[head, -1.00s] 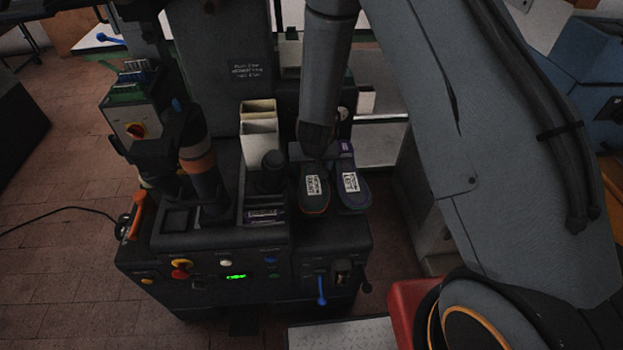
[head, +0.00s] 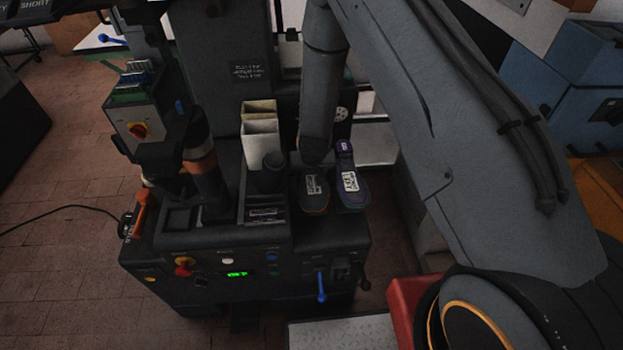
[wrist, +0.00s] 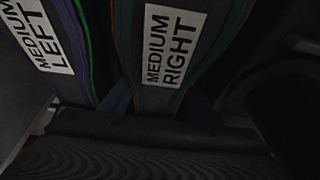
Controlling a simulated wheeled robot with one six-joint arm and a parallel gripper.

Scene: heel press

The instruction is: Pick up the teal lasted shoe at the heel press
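The teal lasted shoe (head: 314,196) stands sole towards me on the right part of the press, with an orange edge line and a white label. In the wrist view the teal shoe (wrist: 165,88) fills the middle, and its label reads MEDIUM RIGHT. My gripper (wrist: 158,104) is open, with one bluish finger at each side of the shoe's lower part; contact is too dark to tell. In the head view my arm hides the gripper and the shoe's upper end.
A purple shoe (head: 351,190) labelled MEDIUM LEFT stands close beside the teal one, on its right in the head view. A cream bin (head: 260,135) and a dark column (head: 207,175) stand to the left. Levers and buttons line the press front (head: 235,273).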

